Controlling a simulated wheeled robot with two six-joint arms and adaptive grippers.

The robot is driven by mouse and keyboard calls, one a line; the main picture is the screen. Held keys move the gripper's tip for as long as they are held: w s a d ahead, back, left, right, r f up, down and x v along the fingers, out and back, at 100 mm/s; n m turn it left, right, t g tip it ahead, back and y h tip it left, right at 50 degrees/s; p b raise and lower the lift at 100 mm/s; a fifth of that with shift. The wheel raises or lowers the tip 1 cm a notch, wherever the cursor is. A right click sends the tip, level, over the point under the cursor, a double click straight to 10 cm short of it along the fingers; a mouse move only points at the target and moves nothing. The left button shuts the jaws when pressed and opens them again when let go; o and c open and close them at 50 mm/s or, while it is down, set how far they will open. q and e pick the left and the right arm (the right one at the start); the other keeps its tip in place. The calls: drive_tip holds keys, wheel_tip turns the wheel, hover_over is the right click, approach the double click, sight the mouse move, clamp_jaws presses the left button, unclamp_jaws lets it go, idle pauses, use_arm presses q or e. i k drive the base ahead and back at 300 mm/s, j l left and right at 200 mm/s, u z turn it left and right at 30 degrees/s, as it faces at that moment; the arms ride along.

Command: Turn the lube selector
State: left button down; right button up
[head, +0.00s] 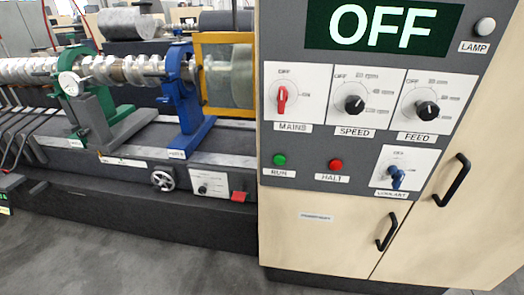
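Neither of my grippers is in the head view, and nothing touches the knob.
The panel holds a red MAINS switch (281,97), a black SPEED knob (354,104), a black FEED knob (427,110), a green RUN button (279,160) and a red HALT button (336,165). Black door handles (453,180) stick out nearby. Grey floor (150,245) is clear in front.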

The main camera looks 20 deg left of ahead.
sight(202, 190)
drive_tip(key=u, duration=1.3)
